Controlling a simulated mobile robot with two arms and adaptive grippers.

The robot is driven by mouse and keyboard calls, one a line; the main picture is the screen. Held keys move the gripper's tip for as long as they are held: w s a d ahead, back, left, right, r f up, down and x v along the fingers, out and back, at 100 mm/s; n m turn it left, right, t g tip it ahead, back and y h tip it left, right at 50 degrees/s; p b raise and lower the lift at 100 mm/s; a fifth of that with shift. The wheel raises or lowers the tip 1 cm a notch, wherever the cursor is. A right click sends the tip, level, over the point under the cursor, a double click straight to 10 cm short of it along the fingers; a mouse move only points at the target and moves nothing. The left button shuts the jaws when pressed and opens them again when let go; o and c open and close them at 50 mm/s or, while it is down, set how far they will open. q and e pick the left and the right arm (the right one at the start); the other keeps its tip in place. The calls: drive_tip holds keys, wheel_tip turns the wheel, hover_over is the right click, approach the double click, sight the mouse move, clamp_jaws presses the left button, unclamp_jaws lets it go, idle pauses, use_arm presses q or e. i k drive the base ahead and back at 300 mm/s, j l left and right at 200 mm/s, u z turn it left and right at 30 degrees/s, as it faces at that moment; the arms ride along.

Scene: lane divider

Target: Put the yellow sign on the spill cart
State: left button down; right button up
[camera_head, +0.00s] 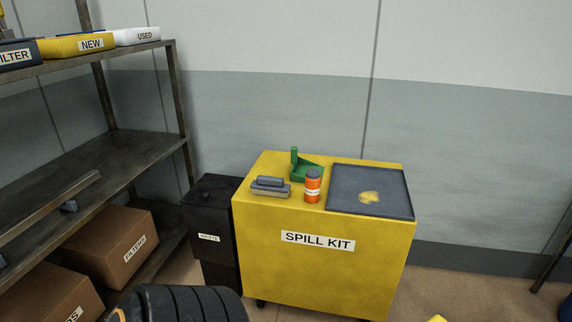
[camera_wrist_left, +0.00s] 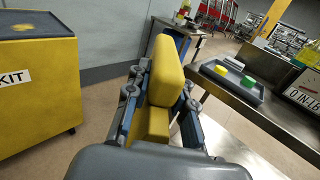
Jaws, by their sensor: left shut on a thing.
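The yellow spill cart (camera_head: 325,262), labelled SPILL KIT, stands at the middle of the head view. A dark grey mat (camera_head: 345,198) with a yellowish patch (camera_head: 369,197) lies on the right of its top. The cart also shows at the left of the left wrist view (camera_wrist_left: 35,105). My left gripper (camera_wrist_left: 163,95) is shut on the yellow sign (camera_wrist_left: 168,70), which stands up between its fingers, apart from the cart. A small yellow tip at the head view's bottom edge may be the sign; I cannot tell. My right gripper is not in view.
A black waste bin (camera_head: 214,206) and a shelf rack (camera_head: 172,100) stand left. A metal bench (camera_wrist_left: 240,108) with a tray (camera_wrist_left: 230,84) is right in the wrist view.

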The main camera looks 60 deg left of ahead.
sight(273, 166)
drive_tip(key=j+u, duration=0.15)
drive_tip(key=j, duration=0.4)
drive_tip(key=i+j+u, duration=0.1)
drive_tip(key=j, duration=0.4)
drive_tip(key=i+j+u, duration=0.15)
drive_tip(key=j, duration=0.4)
drive_tip(key=k, duration=0.05)
